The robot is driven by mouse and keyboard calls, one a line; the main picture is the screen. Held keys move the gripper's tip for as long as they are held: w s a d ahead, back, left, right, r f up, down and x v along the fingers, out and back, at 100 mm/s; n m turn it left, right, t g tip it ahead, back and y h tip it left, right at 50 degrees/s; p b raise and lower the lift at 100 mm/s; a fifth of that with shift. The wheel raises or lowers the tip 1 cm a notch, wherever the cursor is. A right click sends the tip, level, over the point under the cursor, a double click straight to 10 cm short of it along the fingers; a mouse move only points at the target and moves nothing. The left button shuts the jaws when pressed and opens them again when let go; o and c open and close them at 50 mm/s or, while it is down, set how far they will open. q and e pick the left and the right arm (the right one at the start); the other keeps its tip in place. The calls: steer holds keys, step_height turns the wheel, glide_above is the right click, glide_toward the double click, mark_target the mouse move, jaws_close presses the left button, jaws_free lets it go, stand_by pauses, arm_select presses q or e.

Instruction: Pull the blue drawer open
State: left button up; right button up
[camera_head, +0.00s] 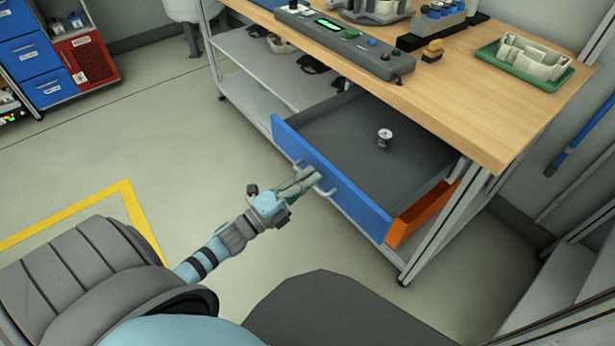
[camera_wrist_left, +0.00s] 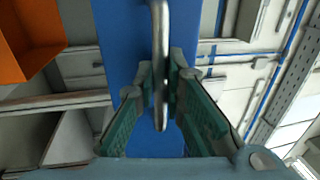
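The blue drawer (camera_head: 360,207) stands well out from under the wooden workbench, and its grey inside shows. A small can (camera_head: 385,138) stands in it. A metal bar handle (camera_head: 329,193) is on the blue front. My left gripper (camera_head: 309,179) is at this handle. In the left wrist view, the two green fingers (camera_wrist_left: 161,85) are closed in on the handle bar (camera_wrist_left: 160,30) from both sides, with the blue front (camera_wrist_left: 122,40) behind. My right gripper is in neither view.
An orange drawer (camera_head: 425,213) shows just below the blue one at the right. The bench top (camera_head: 455,95) carries a control box (camera_head: 345,45) and a green tray (camera_head: 551,84). Open floor lies left of the drawer, with a yellow line (camera_head: 75,212).

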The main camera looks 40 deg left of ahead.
arm_select(q)
steer(key=shift+o, duration=0.2)
steer(key=v, duration=1.2)
